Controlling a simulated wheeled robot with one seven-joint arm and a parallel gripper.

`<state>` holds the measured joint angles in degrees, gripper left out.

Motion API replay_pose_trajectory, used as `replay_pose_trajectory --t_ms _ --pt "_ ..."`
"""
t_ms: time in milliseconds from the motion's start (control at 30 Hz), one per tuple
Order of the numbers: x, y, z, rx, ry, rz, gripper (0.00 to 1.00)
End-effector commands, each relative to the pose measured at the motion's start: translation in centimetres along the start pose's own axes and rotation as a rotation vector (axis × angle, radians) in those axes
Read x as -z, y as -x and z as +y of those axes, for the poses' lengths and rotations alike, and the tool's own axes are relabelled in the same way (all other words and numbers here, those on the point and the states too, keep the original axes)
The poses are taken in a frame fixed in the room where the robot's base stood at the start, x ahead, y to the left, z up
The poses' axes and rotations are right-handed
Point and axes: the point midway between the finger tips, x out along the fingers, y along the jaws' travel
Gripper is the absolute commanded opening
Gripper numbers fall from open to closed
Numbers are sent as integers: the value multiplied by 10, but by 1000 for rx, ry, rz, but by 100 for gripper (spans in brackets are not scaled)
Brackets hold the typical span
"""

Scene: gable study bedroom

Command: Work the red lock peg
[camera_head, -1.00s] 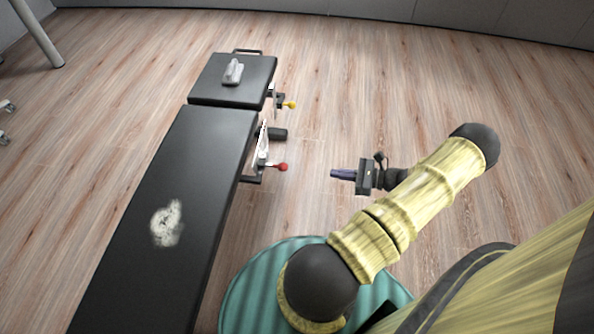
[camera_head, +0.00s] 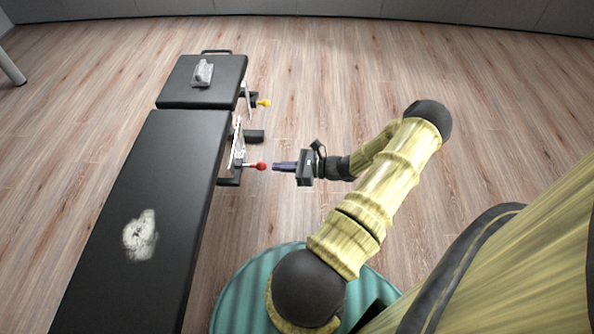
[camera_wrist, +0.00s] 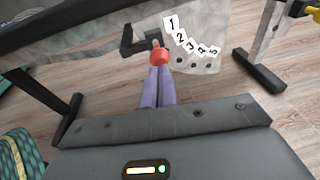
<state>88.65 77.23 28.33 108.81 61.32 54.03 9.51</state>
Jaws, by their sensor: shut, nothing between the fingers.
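The red lock peg (camera_head: 261,166) has a round red knob and sits on the side of the black padded bench (camera_head: 150,215). In the wrist view the red knob (camera_wrist: 160,55) is just beyond my fingertips, beside a grey plate (camera_wrist: 205,50) with number labels 1 to 5 and a row of dark holes. My gripper (camera_head: 275,166) has its purple fingers shut and empty, pointing at the knob. In the wrist view the fingertips (camera_wrist: 159,69) meet the knob's near edge; I cannot tell whether they touch. The peg's shaft is mostly hidden behind the knob.
A yellow knob (camera_head: 264,103) sits farther along, beside the separate head section (camera_head: 205,92) of the bench. A grey object (camera_head: 203,72) lies on that section. A pale patch (camera_head: 140,235) marks the long pad. The floor (camera_head: 340,100) behind my gripper is clear.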

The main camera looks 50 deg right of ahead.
Motion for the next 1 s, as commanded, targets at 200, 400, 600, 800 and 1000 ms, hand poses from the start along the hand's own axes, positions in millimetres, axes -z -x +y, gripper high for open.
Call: replay_pose_trajectory --t_ms 200,400,600,800,1000 --pt "1 -17 0 0 2 1 0" --pt "-1 -17 0 1 1 1 0" --pt "-3 -20 0 1 0 0 0" --pt "-8 -38 3 -2 -1 -1 0" --pt "-6 -48 4 -2 -1 -2 0"
